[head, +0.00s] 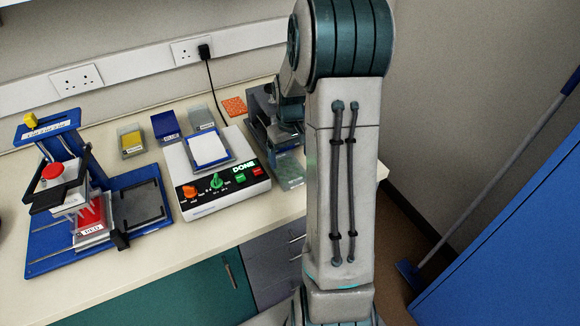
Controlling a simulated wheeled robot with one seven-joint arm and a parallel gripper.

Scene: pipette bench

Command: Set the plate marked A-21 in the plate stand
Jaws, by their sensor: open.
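Several labelled plates are in the head view, their labels too small to read, so I cannot tell which is A-21. A yellow plate (131,140), a blue plate (165,124) and a grey plate (201,118) stand along the back of the bench. A red plate (92,222) sits under the blue-framed pipetting device. A white-topped plate (208,148) rests on the white machine. My gripper (287,132) is open, behind my forearm at the bench's right part; its fingertips are mostly hidden. A grey structure beside it is partly hidden; I cannot tell whether it is the plate stand.
The white machine (222,190) has knobs and a lit DONE sign. The blue pipetting device (53,140) has an empty dark bay (140,203) at its right. An orange square (234,106) lies at the back. The front left bench top (130,262) is clear. A blue panel (510,255) stands at right.

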